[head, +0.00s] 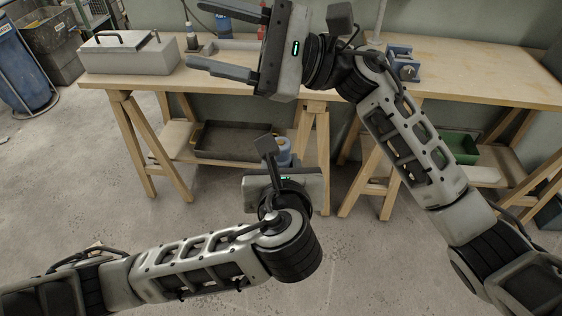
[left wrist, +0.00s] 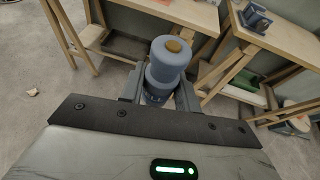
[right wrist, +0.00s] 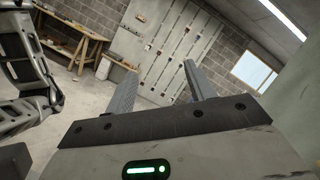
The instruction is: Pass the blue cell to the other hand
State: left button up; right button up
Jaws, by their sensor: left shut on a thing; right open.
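The blue cell (left wrist: 170,62), a blue cylinder with a brass-coloured knob on its end, is between the fingers of my left gripper (left wrist: 160,90), which is shut on it. In the head view the cell (head: 284,150) shows only in part, mostly hidden behind my left gripper (head: 283,168), which is low in front of the workbench. The two grippers are well apart.
The wooden workbench (head: 480,80) runs across the back. A grey toolbox (head: 130,55) and a blue device (head: 402,62) stand on it. A dark tray (head: 235,140) and a green bin (head: 460,147) are on the lower shelves.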

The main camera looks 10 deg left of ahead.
jog(key=w+d+f+n+t+h, duration=0.2)
jog(key=d+f+n+t+h, duration=0.4)
jog(key=d+f+n+t, duration=0.6)
jog(key=w+d+f+n+t+h, duration=0.2)
jog(key=d+f+n+t+h, duration=0.4)
jog(key=n+t, duration=0.7)
jog(key=s+d+f+m+g+h, duration=0.3)
jog(key=s+f+m+g, duration=0.2)
jog(key=s+f+m, duration=0.3)
jog(key=s+d+f+m+g+h, duration=0.2)
jog(key=s+d+f+m+g, duration=0.2)
jog(key=s+f+m, duration=0.3)
notch_tip(320, 180, down, 6)
jog(key=shift+s+d+r+m+g+h, duration=0.25)
jog(key=shift+s+m+g+h, duration=0.2)
jog(key=shift+g, duration=0.35)
